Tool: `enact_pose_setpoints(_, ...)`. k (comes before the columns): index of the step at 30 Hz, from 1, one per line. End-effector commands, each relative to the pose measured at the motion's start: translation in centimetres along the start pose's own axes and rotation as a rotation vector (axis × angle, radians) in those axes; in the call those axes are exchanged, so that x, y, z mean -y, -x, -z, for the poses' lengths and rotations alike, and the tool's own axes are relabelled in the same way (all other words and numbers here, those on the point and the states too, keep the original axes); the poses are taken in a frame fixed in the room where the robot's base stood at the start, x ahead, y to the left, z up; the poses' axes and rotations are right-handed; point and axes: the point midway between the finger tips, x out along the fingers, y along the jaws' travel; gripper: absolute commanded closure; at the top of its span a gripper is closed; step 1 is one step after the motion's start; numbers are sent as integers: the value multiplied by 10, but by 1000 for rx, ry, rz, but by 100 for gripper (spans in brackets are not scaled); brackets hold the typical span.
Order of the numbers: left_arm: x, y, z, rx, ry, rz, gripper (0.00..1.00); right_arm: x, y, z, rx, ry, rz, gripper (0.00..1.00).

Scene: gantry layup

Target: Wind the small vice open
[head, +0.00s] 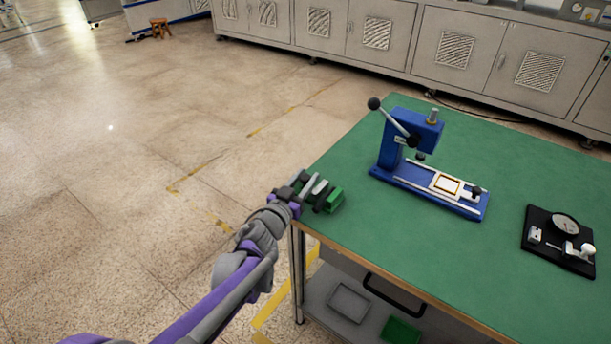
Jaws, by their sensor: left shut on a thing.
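The small vice (333,197) is green with grey metal jaws and sits at the left corner of the green-topped table (480,265). My left arm comes in from the lower left. My left gripper (296,188) is at the vice's left side, at the table edge, shut on the vice's handle. The fingers hide the handle, and the gap between the jaws is too small to read. My right gripper is not in view.
A blue lever press (391,146) with a black-knobbed lever stands behind and right of the vice. A dial gauge on a black base (565,226) lies at the right. A grey tray (348,303) and a green box (402,331) are on the lower shelf.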

Motion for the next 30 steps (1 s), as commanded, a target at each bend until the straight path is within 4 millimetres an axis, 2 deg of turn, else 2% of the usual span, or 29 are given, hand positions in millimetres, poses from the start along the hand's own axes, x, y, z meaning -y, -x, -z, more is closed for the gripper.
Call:
enact_pose_setpoints(10,-1,0,1,0,0,90,100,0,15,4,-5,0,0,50)
enact_pose_setpoints(29,1,-1,0,-1,3,113,100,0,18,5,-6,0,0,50)
enact_pose_setpoints(30,1,-1,0,-1,3,113,54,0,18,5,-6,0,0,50)
